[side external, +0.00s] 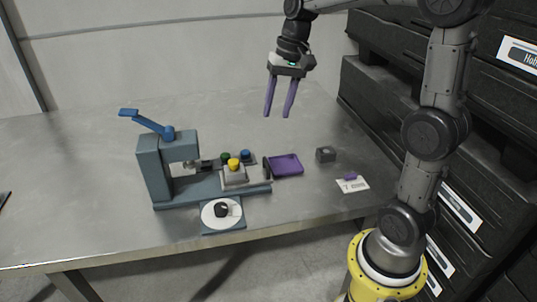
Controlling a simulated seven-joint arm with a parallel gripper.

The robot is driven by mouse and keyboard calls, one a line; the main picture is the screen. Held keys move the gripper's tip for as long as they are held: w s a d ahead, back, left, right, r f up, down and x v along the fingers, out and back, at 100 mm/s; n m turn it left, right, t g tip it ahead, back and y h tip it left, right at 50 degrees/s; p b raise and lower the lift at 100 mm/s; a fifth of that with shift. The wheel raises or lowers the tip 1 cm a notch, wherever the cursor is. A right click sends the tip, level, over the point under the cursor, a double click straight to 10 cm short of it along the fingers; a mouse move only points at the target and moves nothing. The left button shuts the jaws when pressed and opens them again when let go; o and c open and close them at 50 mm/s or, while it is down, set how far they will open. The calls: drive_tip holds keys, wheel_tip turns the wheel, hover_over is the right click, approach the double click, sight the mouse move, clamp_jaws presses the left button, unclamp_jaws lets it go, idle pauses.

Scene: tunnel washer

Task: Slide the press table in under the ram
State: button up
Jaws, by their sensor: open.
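The teal press (155,170) stands on the left of the bench, with a blue lever (147,122) raised on top. Its ram (190,164) points out under the press head. A low base (200,190) runs right from the press. A light grey block (234,177) with a yellow piece (233,164) on top sits on the base, right of the ram and clear of the head; it looks like the press table. A dark upright plate (267,168) stands near the base's right end. My gripper (281,112) is open and empty, pointing down, high above the bench behind the base.
A purple tray (286,165) lies right of the base. Green (225,157) and blue (246,155) pieces sit behind the block. A white disc (208,215) with a black knob is in front. A grey cube (325,154) and white card (353,186) lie right.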

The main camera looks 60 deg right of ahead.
sight(267, 161)
drive_tip(key=x, duration=1.4)
drive_tip(key=shift+s+d+f, duration=0.2)
drive_tip(key=shift+d, duration=0.1)
clamp_jaws()
idle(0.9)
